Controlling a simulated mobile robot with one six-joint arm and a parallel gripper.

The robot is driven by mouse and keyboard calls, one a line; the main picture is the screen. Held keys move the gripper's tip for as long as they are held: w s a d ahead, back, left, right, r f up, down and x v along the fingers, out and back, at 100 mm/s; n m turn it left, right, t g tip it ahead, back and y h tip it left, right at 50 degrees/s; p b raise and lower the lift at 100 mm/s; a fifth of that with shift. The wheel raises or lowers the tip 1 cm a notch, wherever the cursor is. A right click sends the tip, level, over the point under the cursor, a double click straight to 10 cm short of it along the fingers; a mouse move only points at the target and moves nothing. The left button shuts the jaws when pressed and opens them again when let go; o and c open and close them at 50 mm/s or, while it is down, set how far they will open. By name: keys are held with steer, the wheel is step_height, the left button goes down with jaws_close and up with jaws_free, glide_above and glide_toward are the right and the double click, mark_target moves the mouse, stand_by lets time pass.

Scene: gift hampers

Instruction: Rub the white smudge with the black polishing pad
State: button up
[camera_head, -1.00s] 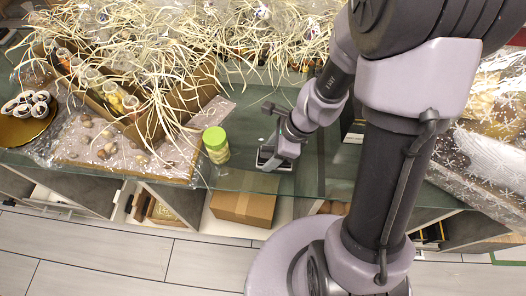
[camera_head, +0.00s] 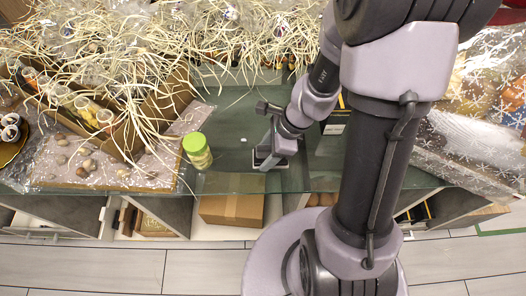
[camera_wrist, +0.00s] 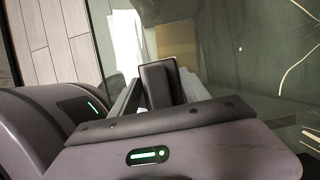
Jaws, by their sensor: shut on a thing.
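The white smudge (camera_head: 243,140) is a tiny pale spot on the dark green glass counter, right of the green-lidded jar. A small white spot that looks like it also shows in the wrist view (camera_wrist: 240,48), to the right of my gripper. My gripper (camera_head: 268,160) is low over the counter near its front edge, to the right of and nearer than the smudge. It is shut on the black polishing pad, a dark block (camera_wrist: 158,84) between the fingers in the wrist view. I cannot tell whether the pad touches the glass. The pad is apart from the smudge.
A jar (camera_head: 197,152) with a green lid stands left of the smudge. Further left are a cardboard hamper box (camera_head: 150,118) with straw and a bubble-wrapped sheet (camera_head: 105,168) with several nuts. Clear wrap (camera_head: 465,150) lies at the right. Glass around the smudge is clear.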

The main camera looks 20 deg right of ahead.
mark_target(253, 154)
steer(key=shift+s+d, duration=0.2)
steer(key=shift+d, duration=0.35)
steer(key=shift+s+d, duration=0.2)
steer(key=shift+d, duration=0.35)
steer(key=shift+w+a, duration=0.25)
steer(key=shift+a, duration=0.5)
steer(key=shift+w+a, duration=0.2)
steer(key=shift+a, duration=0.5)
steer(key=shift+a, duration=0.15)
steer(key=shift+w+a, duration=0.25)
steer(key=shift+a, duration=0.4)
steer(key=shift+w+a, duration=0.25)
steer(key=shift+a, duration=0.4)
steer(key=shift+w+a, duration=0.25)
steer(key=shift+a, duration=0.5)
steer(key=shift+w+a, duration=0.2)
steer(key=shift+a, duration=0.5)
